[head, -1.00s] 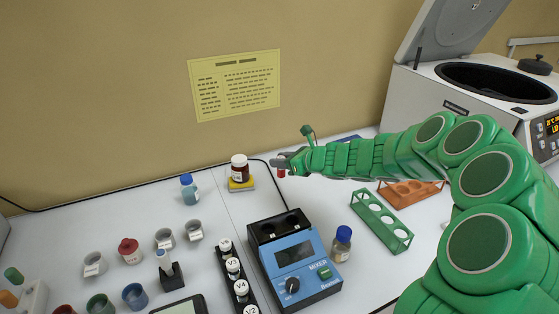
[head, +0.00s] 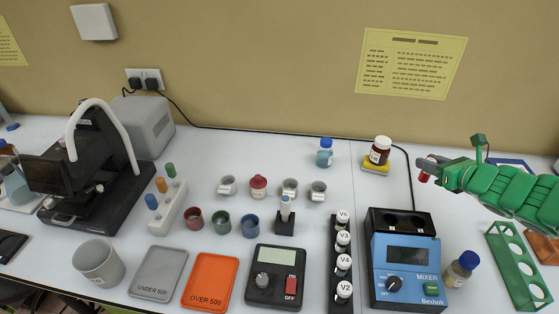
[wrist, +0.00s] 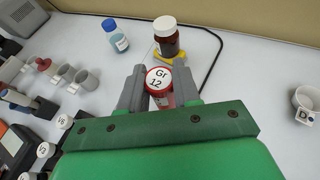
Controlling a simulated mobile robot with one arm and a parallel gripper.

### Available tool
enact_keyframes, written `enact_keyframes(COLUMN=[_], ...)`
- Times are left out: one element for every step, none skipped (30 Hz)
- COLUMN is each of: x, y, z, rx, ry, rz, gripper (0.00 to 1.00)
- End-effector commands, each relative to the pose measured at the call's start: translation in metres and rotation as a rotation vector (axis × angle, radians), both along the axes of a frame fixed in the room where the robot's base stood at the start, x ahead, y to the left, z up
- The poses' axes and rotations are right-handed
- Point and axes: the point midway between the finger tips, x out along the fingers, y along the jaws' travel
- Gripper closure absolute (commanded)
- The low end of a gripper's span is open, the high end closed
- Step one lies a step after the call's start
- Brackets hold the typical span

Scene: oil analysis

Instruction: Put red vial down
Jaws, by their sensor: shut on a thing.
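The red vial, with a white lid marked "Gr 12" (wrist: 158,78), is held between the two grey fingers of my gripper (wrist: 160,92) in the wrist view. In the head view the vial (head: 425,175) shows as a small red piece at the tip of my green gripper (head: 430,167), at the right. The gripper is shut on it, above the table, right of the brown bottle and behind the blue mixer (head: 403,262). The vial's lower end is partly hidden.
The brown bottle (head: 380,150) stands on a yellow scale (head: 376,168), beside a blue-capped bottle (head: 325,153). A green rack (head: 518,268) is at the right. Red (head: 194,219), green (head: 221,225) and blue (head: 250,226) cups stand centre-left. An orange tray (head: 210,281) lies in front.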

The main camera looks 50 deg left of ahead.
Motion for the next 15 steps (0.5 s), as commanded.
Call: enact_keyframes(x=[-0.003,-0.005,-0.009,-0.012,-0.015,-0.020,-0.023,-0.027,-0.032,-0.036,-0.040,-0.046,-0.050,-0.055,-0.060], y=[0.007,0.011,0.018,0.023,0.029,0.038,0.045,0.052,0.061,0.068,0.074,0.083,0.089,0.096,0.105], z=[0.000,0.000,0.000,0.000,0.001,0.001,0.001,0.001,0.002,0.002,0.002,0.002,0.002,0.002,0.002], rx=[0.000,0.001,0.001,0.001,0.001,0.001,0.001,0.002,0.002,0.003,0.003,0.003,0.003,0.003,0.002], ry=[-0.001,-0.001,-0.001,-0.002,-0.002,-0.003,-0.003,-0.003,-0.004,-0.004,-0.004,-0.005,-0.005,-0.004,-0.005], rz=[0.009,0.014,0.023,0.031,0.038,0.050,0.057,0.067,0.077,0.087,0.094,0.106,0.113,0.123,0.133], gripper=[0.97,0.97,0.97,0.97,0.97,0.97,0.97,0.97,0.97,0.97,0.97,0.97,0.97,0.97,0.97])
